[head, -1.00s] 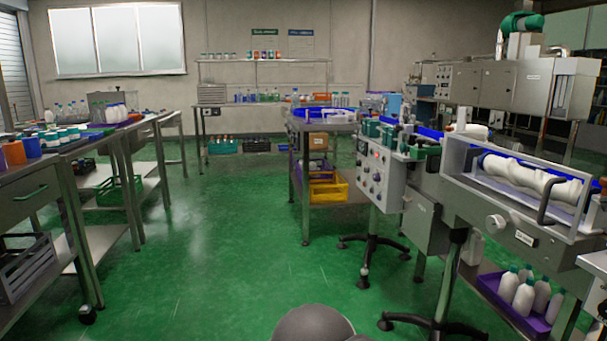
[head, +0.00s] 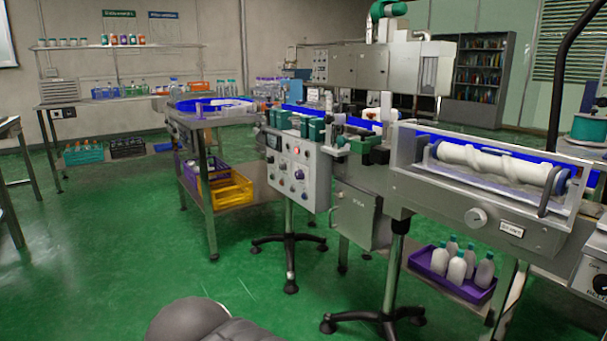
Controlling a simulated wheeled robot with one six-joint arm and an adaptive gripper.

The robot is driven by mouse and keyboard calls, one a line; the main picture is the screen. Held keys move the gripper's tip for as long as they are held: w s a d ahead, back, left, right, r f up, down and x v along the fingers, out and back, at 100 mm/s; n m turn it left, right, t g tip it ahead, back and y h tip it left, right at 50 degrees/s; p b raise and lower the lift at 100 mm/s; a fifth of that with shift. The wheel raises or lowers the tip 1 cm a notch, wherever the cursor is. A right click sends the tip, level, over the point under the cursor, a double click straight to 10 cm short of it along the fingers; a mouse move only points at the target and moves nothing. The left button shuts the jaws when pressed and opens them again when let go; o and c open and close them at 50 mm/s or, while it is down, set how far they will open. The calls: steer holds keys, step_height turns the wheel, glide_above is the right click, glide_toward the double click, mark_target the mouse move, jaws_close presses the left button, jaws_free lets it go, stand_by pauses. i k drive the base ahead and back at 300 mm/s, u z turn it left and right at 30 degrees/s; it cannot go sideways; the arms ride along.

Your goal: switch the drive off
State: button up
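The sleeve applicator line stands to the right of centre. Its grey control panel (head: 290,166) faces left and carries a red button, a small dark display and several knobs, too small to read. A second grey box with a large black knob (head: 593,281) is cut off at the right edge; its lettering is not readable. I cannot tell which control is the drive switch. A rounded dark grey part at the bottom looks like my own arm. My gripper is not in view.
A steel table (head: 208,119) with a yellow crate (head: 229,188) on its shelf stands left of the panel. Black splayed feet (head: 374,320) stick out under the machine. A purple tray (head: 420,262) holds several white bottles. The green floor (head: 110,240) at left is open.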

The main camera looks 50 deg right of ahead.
mark_target(298, 175)
steer(key=z, duration=0.85)
steer(key=i, duration=0.85)
steer(key=z, duration=0.95)
